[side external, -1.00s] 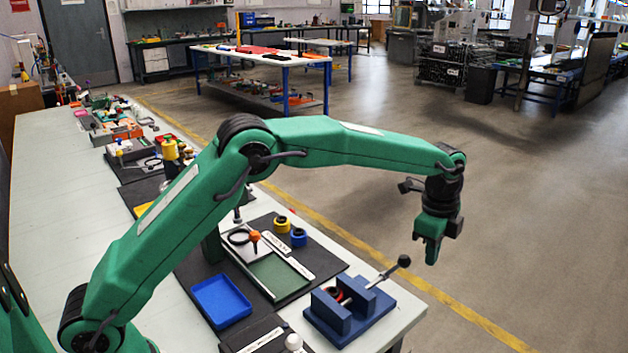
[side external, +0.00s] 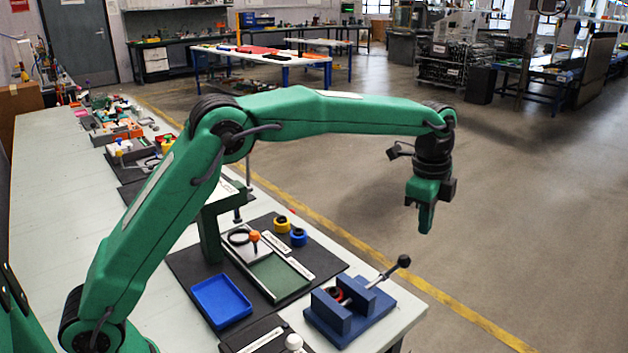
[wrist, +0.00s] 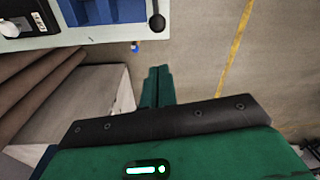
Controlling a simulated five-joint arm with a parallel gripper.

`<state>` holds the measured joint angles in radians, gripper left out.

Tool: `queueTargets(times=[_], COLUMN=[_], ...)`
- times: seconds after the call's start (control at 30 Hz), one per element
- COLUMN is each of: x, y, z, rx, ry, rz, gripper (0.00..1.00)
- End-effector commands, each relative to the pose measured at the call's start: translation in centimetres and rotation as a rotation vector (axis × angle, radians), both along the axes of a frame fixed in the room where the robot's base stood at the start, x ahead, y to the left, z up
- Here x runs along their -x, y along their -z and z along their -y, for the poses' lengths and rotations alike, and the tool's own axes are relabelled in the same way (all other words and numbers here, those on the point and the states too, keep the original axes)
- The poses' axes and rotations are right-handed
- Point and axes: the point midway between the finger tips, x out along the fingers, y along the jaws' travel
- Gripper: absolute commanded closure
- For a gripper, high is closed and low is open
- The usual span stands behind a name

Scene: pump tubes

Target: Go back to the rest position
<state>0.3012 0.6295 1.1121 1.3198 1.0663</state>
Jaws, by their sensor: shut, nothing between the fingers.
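My gripper (side external: 425,217) hangs pointing down at the end of the raised green arm, out past the table's right edge and above the floor. Its fingers are together with nothing between them. In the wrist view the closed green fingertips (wrist: 158,72) point towards the floor, just off the table edge. No object is in contact with the gripper.
A blue vise-like fixture (side external: 350,308) with a black-knobbed lever stands at the table's near right corner. Left of it are a blue tray (side external: 221,301), a green pad (side external: 279,277), and yellow and blue rings (side external: 298,237). Open floor (side external: 520,230) lies to the right.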

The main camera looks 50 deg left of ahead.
Motion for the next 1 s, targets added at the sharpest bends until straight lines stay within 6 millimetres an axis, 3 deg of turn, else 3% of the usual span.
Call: queueTargets(times=[0.5,1.0], x=[7.1,16.5], y=[-6.6,-9.1], z=[-6.3,-11.7], rx=[0.064,0.151], ry=[-0.352,-0.71], rz=[0.095,0.187], gripper=[1.0,1.0])
